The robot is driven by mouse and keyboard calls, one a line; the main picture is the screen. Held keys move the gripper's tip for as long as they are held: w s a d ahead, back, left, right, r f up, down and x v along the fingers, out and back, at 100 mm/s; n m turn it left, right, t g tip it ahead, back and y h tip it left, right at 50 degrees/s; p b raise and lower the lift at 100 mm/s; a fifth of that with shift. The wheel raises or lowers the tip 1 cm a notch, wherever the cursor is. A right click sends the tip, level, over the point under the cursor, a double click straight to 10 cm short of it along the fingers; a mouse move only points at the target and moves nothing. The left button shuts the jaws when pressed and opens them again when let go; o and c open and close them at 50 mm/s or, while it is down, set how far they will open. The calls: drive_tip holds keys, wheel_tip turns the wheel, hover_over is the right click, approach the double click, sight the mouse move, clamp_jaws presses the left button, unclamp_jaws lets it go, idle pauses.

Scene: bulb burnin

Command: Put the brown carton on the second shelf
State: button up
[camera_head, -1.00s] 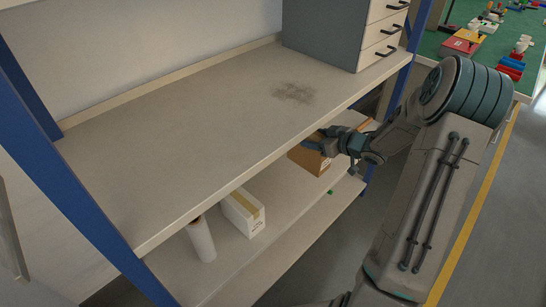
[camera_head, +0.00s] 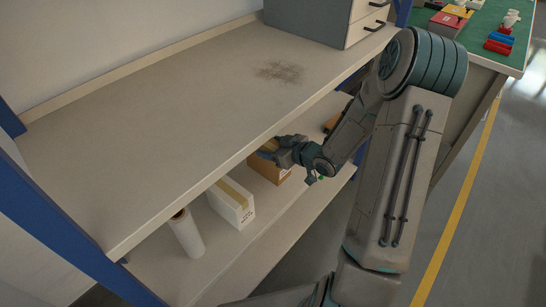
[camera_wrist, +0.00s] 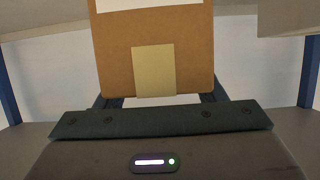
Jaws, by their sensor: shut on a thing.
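The brown carton (camera_head: 268,170) is under the worktop's front edge, above or on the lower shelf (camera_head: 250,249); I cannot tell whether it touches the shelf. My gripper (camera_head: 272,150) is shut on the carton from the right and partly hides it. In the wrist view the brown carton (camera_wrist: 175,50) stands upright between my fingers, with a tan tape strip and a white label facing me. The worktop hides part of the lower shelf and its back.
A white box (camera_head: 231,203) with a tan strip and a white roll (camera_head: 186,234) stand on the lower shelf to the left. Another brown box (camera_head: 331,122) shows behind my arm. A grey drawer unit (camera_head: 318,18) stands on the worktop (camera_head: 170,120). Blue posts (camera_head: 50,235) frame the rack.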

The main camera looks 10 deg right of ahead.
drive_tip(key=shift+f+b, duration=0.45)
drive_tip(key=shift+f, duration=1.35)
drive_tip(key=shift+f, duration=0.15)
drive_tip(key=o, duration=1.6)
